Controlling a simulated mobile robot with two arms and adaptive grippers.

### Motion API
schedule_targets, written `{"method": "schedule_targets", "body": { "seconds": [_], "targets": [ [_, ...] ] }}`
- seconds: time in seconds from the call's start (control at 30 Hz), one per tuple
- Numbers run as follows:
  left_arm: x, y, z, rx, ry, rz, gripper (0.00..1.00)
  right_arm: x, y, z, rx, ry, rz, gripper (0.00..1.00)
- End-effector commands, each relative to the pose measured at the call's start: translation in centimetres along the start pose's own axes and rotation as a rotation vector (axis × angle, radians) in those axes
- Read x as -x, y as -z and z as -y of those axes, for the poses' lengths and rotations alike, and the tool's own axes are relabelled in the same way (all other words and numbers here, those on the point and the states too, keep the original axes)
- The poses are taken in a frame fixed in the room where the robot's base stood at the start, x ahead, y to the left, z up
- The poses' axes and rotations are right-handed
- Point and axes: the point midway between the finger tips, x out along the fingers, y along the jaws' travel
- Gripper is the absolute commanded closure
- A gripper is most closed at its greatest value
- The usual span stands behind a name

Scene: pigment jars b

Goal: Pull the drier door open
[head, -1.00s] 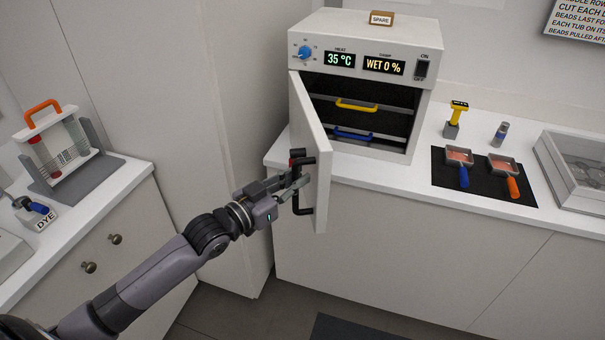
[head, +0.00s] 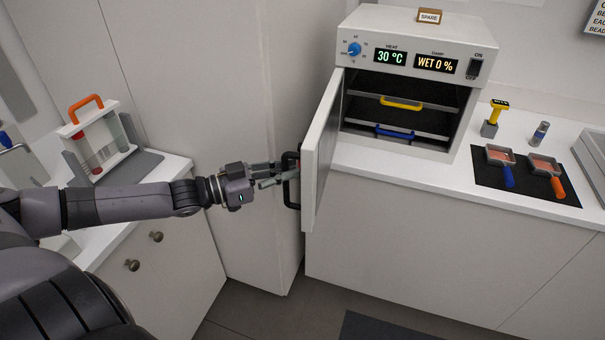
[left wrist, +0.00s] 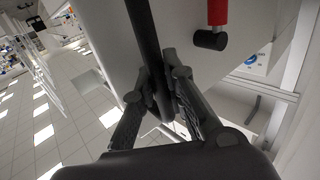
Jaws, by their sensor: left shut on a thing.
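The drier (head: 420,27) stands on the counter, its display reading 30 °C and WET 0 %. Its door (head: 321,165) is swung wide open on its left side, past the counter's front edge. My left gripper (head: 284,173) is shut on the black door handle (head: 292,192) on the door's outer face. In the left wrist view the fingers (left wrist: 164,98) close on the dark handle bar (left wrist: 146,45); a red part (left wrist: 217,12) shows beside it. Inside the drier are racks with a yellow handle (head: 401,103) and a blue handle (head: 395,131). My right gripper is not in view.
A tall cabinet (head: 225,100) stands close left of the door.

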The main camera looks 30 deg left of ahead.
Motion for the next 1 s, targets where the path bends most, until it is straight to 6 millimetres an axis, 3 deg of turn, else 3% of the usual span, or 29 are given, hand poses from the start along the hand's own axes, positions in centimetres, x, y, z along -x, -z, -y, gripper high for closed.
{"method": "schedule_targets", "body": {
  "seconds": [0.2, 0.67, 0.7, 1.0],
  "targets": [
    [1.1, -0.3, 0.7, 0.001, -0.024, 0.006, 1.0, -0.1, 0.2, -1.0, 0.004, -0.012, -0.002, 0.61],
    [1.3, -0.2, 0.9, 0.002, -0.029, 0.004, 1.0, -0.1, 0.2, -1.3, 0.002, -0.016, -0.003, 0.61],
    [1.3, -0.2, 0.9, 0.002, -0.029, 0.004, 0.87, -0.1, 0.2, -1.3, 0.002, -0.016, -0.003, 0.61],
    [1.3, -0.1, 0.9, 0.0, -0.028, 0.002, 0.67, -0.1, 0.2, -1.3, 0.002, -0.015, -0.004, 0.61]
  ]
}}
